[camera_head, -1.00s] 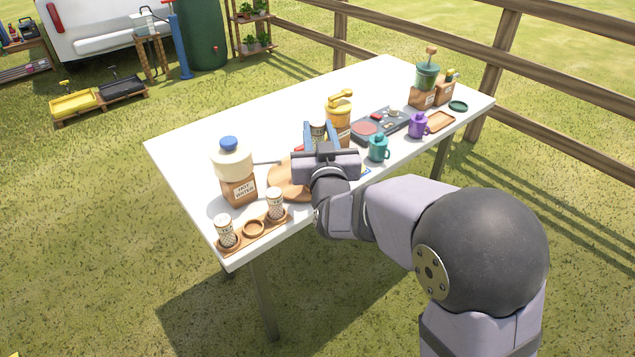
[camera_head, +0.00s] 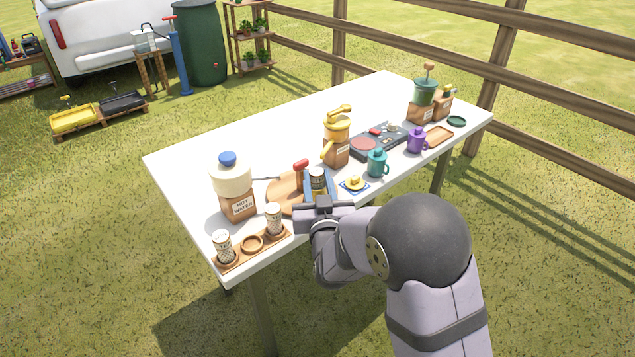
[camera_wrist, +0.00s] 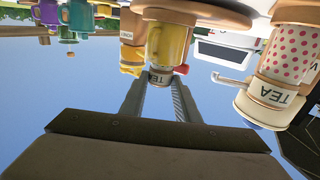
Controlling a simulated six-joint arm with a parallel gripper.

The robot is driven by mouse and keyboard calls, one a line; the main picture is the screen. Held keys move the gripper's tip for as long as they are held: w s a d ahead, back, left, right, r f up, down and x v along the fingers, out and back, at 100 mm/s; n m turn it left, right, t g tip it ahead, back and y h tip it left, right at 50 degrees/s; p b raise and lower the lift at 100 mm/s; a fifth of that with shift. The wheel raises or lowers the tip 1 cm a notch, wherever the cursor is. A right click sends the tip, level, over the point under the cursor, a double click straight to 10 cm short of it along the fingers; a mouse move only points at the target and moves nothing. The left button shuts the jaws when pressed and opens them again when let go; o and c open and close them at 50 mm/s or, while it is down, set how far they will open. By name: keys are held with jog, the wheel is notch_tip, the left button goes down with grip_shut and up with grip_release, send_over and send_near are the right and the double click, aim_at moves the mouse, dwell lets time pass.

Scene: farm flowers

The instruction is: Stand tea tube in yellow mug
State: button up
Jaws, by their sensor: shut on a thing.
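My gripper (camera_head: 318,190) is shut on the tea tube (camera_head: 317,178), a small labelled cylinder with a dark top, near the table's front edge. In the wrist view, which looks upside down, the tea tube (camera_wrist: 161,77) is between the fingertips. The yellow mug (camera_wrist: 168,42) shows there right at the tube, with the tube's labelled part beyond the mug's rim. I cannot tell whether the tube's lower end is inside the mug or only above or beside it. In the head view the gripper and tube seem to hide the mug.
A round wooden board (camera_head: 284,196) lies just left. A yellow-topped dispenser (camera_head: 337,146) stands behind, a hot-water dispenser (camera_head: 236,190) farther left. A wooden holder (camera_head: 252,249) bears two tubes. A small blue mat (camera_head: 354,186), teal mug (camera_head: 376,164) and purple mug (camera_head: 416,142) lie right.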

jog(key=shift+f, duration=0.25)
jog(key=shift+f, duration=0.1)
jog(key=shift+f+b, duration=0.35)
jog(key=shift+b, duration=0.1)
jog(key=o, duration=1)
jog(key=shift+r, duration=0.1)
jog(key=shift+o, duration=0.2)
jog(key=shift+r, duration=0.15)
